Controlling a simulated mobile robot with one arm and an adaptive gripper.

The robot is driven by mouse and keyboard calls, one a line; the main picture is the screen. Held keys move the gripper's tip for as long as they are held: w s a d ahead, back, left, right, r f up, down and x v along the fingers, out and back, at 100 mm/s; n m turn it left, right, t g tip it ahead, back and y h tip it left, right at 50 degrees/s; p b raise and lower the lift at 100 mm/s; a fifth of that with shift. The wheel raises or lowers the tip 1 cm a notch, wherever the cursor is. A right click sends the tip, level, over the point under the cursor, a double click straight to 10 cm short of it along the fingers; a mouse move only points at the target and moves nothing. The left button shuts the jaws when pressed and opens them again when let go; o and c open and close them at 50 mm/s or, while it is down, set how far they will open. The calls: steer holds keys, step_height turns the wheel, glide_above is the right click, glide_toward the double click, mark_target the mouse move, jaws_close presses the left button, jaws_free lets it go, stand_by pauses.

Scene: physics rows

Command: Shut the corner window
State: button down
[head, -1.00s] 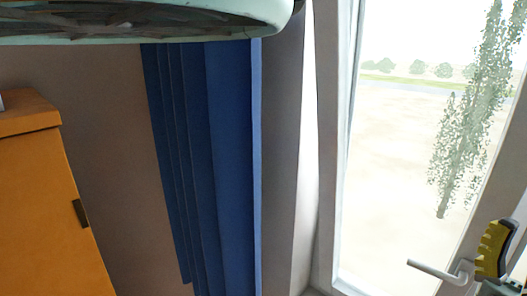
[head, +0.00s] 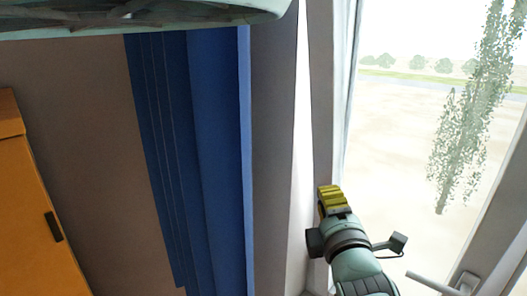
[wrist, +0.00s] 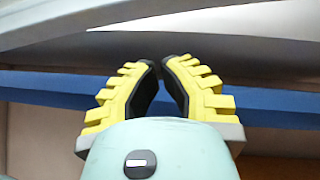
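The corner window (head: 400,150) fills the right of the head view, with its pale frame post (head: 322,100) on the left. The lever handle (head: 440,283) sits on the slanting right frame member, at the lower right. How far the window stands open I cannot tell. My gripper (head: 328,190) has yellow ridged fingers and is in front of the left post, left of and above the handle. Contact with the post cannot be told. In the wrist view my gripper (wrist: 159,60) has its fingertips almost together, with only a narrow gap and nothing between them.
A blue curtain (head: 215,160) hangs left of the window against a grey-brown wall (head: 85,100). An orange cabinet (head: 30,220) stands at the far left. A rounded pale-green object (head: 200,20) covers the top left. A blue band (wrist: 55,88) crosses behind the fingers in the wrist view.

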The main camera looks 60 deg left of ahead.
mark_target(321, 152)
steer(key=b+x, duration=0.1)
steer(key=x, duration=0.2)
steer(key=w+b+x, duration=0.1)
steer(key=x, duration=0.3)
steer(key=d+r+b+x, duration=0.1)
steer(key=x, duration=0.3)
steer(key=shift+w+a+b, duration=0.2)
steer(key=shift+w+b, duration=0.1)
steer(key=shift+w+a+f+p, duration=0.1)
steer(key=shift+w+a+p, duration=0.1)
steer(key=shift+w+p, duration=0.6)
steer(key=shift+f, duration=0.15)
